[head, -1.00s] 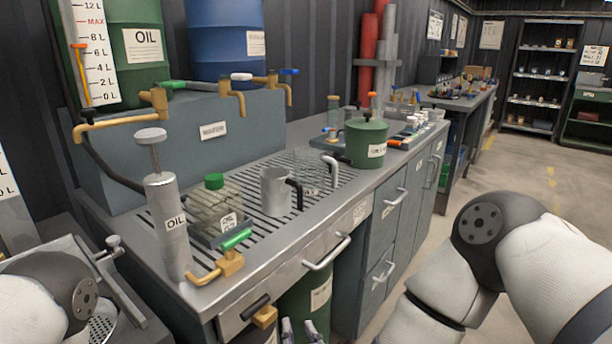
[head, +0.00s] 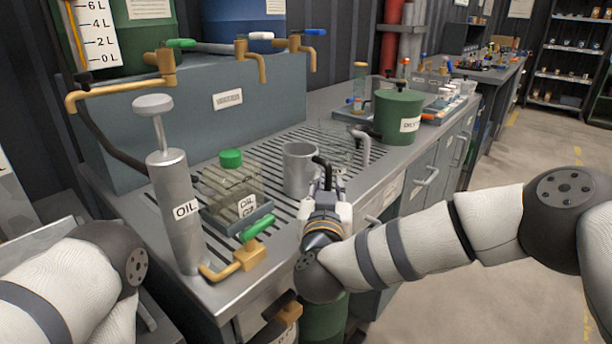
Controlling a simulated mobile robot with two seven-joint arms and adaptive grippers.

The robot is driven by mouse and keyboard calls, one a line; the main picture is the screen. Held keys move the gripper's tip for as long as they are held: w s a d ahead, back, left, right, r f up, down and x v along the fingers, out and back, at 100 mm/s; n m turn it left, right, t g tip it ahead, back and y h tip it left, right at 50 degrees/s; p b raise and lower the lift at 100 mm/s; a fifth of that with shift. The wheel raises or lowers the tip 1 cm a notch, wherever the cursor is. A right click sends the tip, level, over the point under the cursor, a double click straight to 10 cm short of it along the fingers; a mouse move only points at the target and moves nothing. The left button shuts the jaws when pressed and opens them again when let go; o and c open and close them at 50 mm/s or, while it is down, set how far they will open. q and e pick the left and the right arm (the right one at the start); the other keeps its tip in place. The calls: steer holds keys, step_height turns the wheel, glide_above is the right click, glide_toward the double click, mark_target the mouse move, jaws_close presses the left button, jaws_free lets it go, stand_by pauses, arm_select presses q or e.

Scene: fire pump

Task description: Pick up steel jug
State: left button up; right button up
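The steel jug (head: 298,168) stands upright on the slatted drain top of the bench, with its black handle (head: 322,168) on the right side. My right gripper (head: 326,183) is at the bench's front edge, pointing at the jug, with its fingers on either side of the handle's lower part. The fingers look parted, and I cannot see whether they touch the handle. My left arm shows at the lower left, but its gripper is out of view.
A clear jar with a green cap (head: 230,183) and an oil pump cylinder (head: 178,210) stand left of the jug. A clear jug with a grey handle (head: 343,145) and a green canister (head: 397,115) stand to the right. Brass taps (head: 255,60) hang behind.

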steer(key=shift+w+f, duration=0.15)
steer(key=shift+w, duration=0.2)
jaws_close()
steer(key=shift+r, duration=0.3)
